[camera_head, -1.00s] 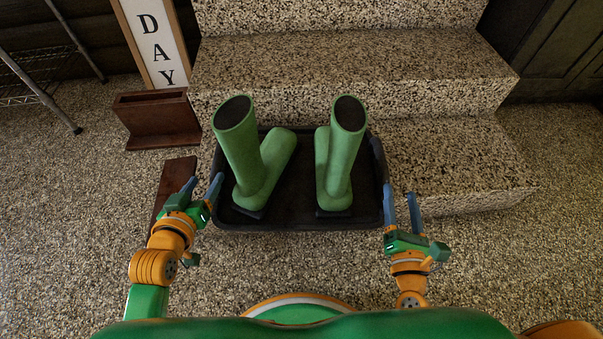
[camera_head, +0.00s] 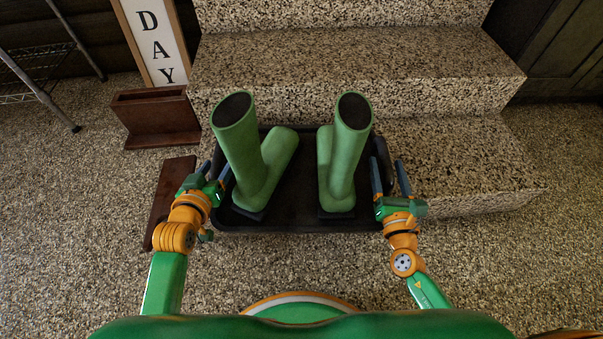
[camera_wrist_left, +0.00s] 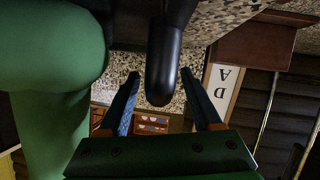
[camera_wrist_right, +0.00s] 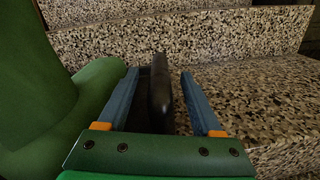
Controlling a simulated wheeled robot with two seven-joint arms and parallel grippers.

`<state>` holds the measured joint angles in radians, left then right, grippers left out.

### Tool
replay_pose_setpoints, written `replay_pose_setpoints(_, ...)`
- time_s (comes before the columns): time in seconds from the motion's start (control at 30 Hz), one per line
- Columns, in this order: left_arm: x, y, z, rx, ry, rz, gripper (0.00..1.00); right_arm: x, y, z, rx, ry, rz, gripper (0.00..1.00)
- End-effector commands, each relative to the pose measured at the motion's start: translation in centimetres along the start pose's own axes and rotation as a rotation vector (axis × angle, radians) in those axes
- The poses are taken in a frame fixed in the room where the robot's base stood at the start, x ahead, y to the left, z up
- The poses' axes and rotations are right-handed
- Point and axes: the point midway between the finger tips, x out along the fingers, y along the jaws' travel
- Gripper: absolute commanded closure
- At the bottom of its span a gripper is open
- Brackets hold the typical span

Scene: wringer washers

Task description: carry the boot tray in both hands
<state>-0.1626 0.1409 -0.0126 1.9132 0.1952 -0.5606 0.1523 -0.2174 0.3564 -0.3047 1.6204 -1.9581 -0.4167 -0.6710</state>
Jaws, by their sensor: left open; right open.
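The black boot tray (camera_head: 292,222) lies at the foot of the steps with two green boots, the left boot (camera_head: 245,150) and the right boot (camera_head: 345,150), standing in it. My left gripper (camera_head: 217,172) is open at the tray's left side. In the left wrist view the tray's dark left rim or handle (camera_wrist_left: 163,75) is between its fingers (camera_wrist_left: 165,85). My right gripper (camera_head: 388,172) is open at the tray's right side. In the right wrist view the dark right rim or handle (camera_wrist_right: 160,88) stands between its fingers (camera_wrist_right: 158,85). Contact is not visible at either side.
Speckled stone steps (camera_head: 355,70) rise directly behind the tray. A brown wooden box (camera_head: 157,118) and a sign (camera_head: 156,40) stand at the back left. A flat brown board (camera_head: 172,190) lies left of the tray. A wire rack (camera_head: 30,75) is far left. The floor in front is clear.

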Motion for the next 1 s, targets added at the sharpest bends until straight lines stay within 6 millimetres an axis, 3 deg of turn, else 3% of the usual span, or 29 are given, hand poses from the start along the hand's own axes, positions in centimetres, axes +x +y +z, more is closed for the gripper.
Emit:
replay_pose_setpoints(0.23, 1.8, 0.0, -0.1, 0.0, 0.0, 0.0, 0.34, 3.0, 0.0, 0.1, 0.0, -0.001, 0.0, 0.33)
replay_pose_setpoints(0.57, 2.0, 0.0, 0.0, 0.0, 0.0, 0.0, 0.34, 3.4, 0.0, 0.0, 0.001, 0.0, 0.0, 0.33)
replay_pose_setpoints(0.67, 2.0, 0.0, 0.0, 0.0, 0.0, 0.0, 0.56, 3.4, 0.0, 0.0, 0.001, 0.0, 0.0, 0.55)
replay_pose_setpoints(0.83, 2.0, 0.0, 0.0, 0.0, 0.0, 0.0, 1.0, 3.4, 0.0, 0.0, 0.001, 0.0, 0.0, 1.0)
replay_pose_setpoints(1.0, 2.0, 0.0, 0.0, 0.0, 0.0, 0.0, 1.0, 3.4, 0.0, 0.0, 0.001, 0.0, 0.0, 1.0)
